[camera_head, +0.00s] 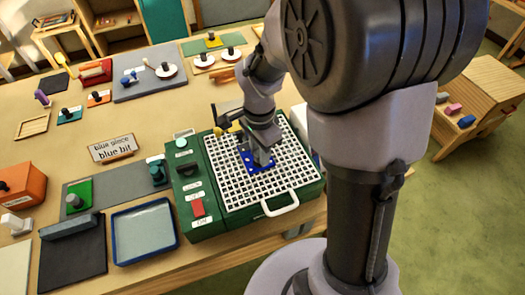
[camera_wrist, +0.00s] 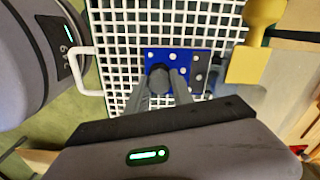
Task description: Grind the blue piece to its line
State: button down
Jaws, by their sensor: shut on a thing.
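The blue piece (camera_head: 250,168) lies on the white grid (camera_head: 285,180) of the green grinder (camera_head: 215,228). In the wrist view the blue piece (camera_wrist: 152,54) is a flat plate with several pale dots and a dark grey strip (camera_wrist: 201,72) along its right side. My gripper (camera_head: 262,160) reaches down onto the piece. In the wrist view the fingers of my gripper (camera_wrist: 159,84) are shut on a dark round knob (camera_wrist: 159,75) on the piece. The fingers hide part of the piece. I cannot tell whether it rests on the grid or sits just above.
A red switch (camera_head: 197,207) is on the grinder's left panel, and a white handle (camera_head: 280,207) is at its front. A yellow part (camera_wrist: 250,52) stands close right of the piece in the wrist view. A sign (camera_head: 113,148) and a blue-rimmed tray (camera_head: 145,233) are to the left.

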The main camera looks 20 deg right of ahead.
jog(key=shift+s+b, duration=0.55)
jog(key=shift+s, duration=1.5)
jog(key=c, duration=1)
grip_release()
jog(key=shift+c, duration=0.2)
notch_tip(320, 180, up, 17)
jog(key=p, duration=0.6)
jog(key=s+a+f+n+t+y+b, duration=0.2)
jog(key=s+a+f+n+t+b, duration=0.3)
jog(key=s+f+n+b, duration=0.3)
jog(key=s+a+n+b, duration=0.1)
jog(key=s+n+b, duration=0.1)
jog(key=b, duration=0.2)
jog(key=shift+s+n+t+b, duration=0.3)
jog(key=shift+t, duration=0.1)
